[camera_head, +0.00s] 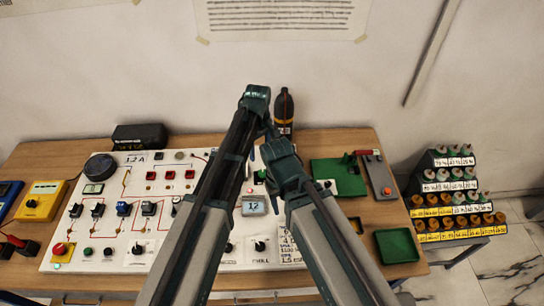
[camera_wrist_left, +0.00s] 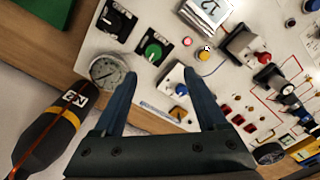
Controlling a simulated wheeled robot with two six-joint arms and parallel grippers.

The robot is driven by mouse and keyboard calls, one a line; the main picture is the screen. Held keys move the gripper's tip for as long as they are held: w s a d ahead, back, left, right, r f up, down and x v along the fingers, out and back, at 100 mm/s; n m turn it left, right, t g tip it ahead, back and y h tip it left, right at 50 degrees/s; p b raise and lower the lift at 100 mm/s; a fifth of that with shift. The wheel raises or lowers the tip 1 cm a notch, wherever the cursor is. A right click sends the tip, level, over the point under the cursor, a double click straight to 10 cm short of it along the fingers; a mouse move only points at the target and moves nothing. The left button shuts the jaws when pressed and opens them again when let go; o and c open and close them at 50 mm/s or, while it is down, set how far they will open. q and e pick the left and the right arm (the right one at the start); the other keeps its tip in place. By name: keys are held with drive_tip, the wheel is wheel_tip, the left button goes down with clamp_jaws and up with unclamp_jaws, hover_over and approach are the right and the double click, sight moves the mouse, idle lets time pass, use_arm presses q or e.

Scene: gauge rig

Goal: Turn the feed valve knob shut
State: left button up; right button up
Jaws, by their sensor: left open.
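In the left wrist view my left gripper (camera_wrist_left: 160,73) is open and empty, its two fingers pointing at the white panel (camera_wrist_left: 205,85). A green knob (camera_wrist_left: 153,50) with a light pointer lies just beyond and between the fingertips. A black knob (camera_wrist_left: 117,20) is farther off, and a blue knob (camera_wrist_left: 179,74) is close to the right fingertip. I cannot read which label is the feed valve, nor tell if a finger touches any knob.
A round gauge (camera_wrist_left: 106,71) is beside the left finger. A dark bottle with an orange band (camera_wrist_left: 50,125) stands near; it also shows in the head view (camera_head: 284,112). A display (camera_wrist_left: 206,10) and several switches crowd the panel. A green tray (camera_head: 396,259) is at right.

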sight(262, 172)
use_arm(q)
drive_tip(key=shift+n, duration=0.4)
drive_tip(key=f+b, duration=0.4)
drive_tip(key=w+f+b, duration=0.1)
drive_tip(key=f+b, duration=0.8)
drive_tip(key=b, duration=0.1)
drive_tip(key=shift+w+d+f, duration=0.2)
drive_tip(key=shift+f, duration=0.05)
use_arm(e)
wheel_tip(262, 172, down, 13)
drive_tip(key=shift+w+d+f, duration=0.1)
drive_tip(key=shift+w+f, duration=0.05)
drive_tip(key=shift+f, duration=0.05)
use_arm(q)
drive_tip(key=shift+r, duration=0.1)
clamp_jaws()
